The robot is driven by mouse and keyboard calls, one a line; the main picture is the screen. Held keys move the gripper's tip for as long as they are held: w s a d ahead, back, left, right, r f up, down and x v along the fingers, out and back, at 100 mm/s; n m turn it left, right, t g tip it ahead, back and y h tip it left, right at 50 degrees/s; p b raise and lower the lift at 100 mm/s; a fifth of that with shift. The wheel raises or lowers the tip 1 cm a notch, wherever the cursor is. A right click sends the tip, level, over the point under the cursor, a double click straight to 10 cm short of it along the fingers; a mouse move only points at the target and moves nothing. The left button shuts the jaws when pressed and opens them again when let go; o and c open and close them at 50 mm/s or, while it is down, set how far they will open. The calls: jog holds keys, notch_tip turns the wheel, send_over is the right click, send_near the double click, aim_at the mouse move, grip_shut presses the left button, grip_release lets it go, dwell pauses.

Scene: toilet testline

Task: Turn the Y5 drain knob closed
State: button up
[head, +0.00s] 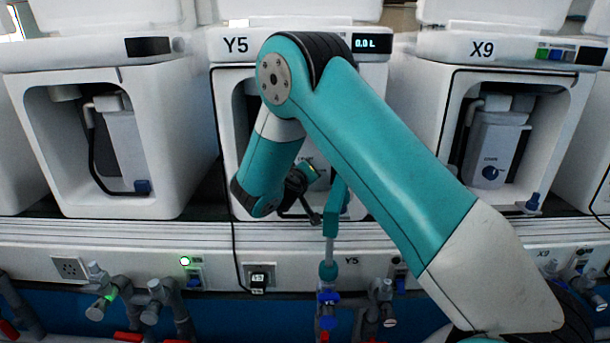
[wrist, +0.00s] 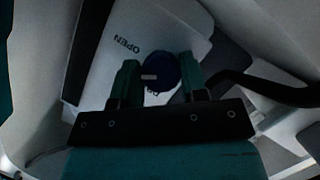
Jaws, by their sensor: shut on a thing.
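The Y5 drain knob (wrist: 163,68) is a round dark blue knob on a pale housing (wrist: 120,38) in the wrist view. A white mark shows on the knob. The word OPEN is printed up and left of it, and other lettering below is partly covered. My gripper (wrist: 158,75) has a teal finger on each side of the knob and is shut on it. In the head view my arm covers most of the Y5 unit (head: 225,75), and the knob cannot be made out. My gripper (head: 303,185) reaches into its opening there.
A dark hose (wrist: 260,88) runs right of the gripper in the wrist view. The X9 unit (head: 455,75) stands to the right, another white unit (head: 40,120) to the left. Pipes and valves (head: 328,298) line the front below. The Y5 display (head: 367,44) reads 0.0 L.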

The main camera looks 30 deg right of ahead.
jog(key=n+h+p, duration=0.1)
jog(key=n+h, duration=0.1)
jog(key=n, duration=0.2)
jog(key=shift+a+f, duration=0.1)
jog(key=shift+f, duration=0.05)
jog(key=n+b, duration=0.1)
jog(key=n+h+b, duration=0.1)
jog(key=shift+f+n+b, duration=0.3)
jog(key=shift+f+b, duration=0.05)
jog(key=n+b, duration=0.1)
jog(key=b, duration=0.4)
jog(key=shift+f+n+t+h+b, duration=0.1)
jog(key=shift+n+t+h+b, duration=0.3)
jog(key=shift+n+b, duration=0.4)
jog(key=shift+b, duration=0.75)
jog(key=shift+r+b, duration=0.2)
jog(key=shift+b, duration=0.15)
jog(key=shift+r+n+h+b, duration=0.2)
jog(key=shift+n+h+b, duration=0.1)
jog(key=shift+b, duration=0.15)
jog(key=o, duration=0.9)
jog(key=shift+o, duration=0.2)
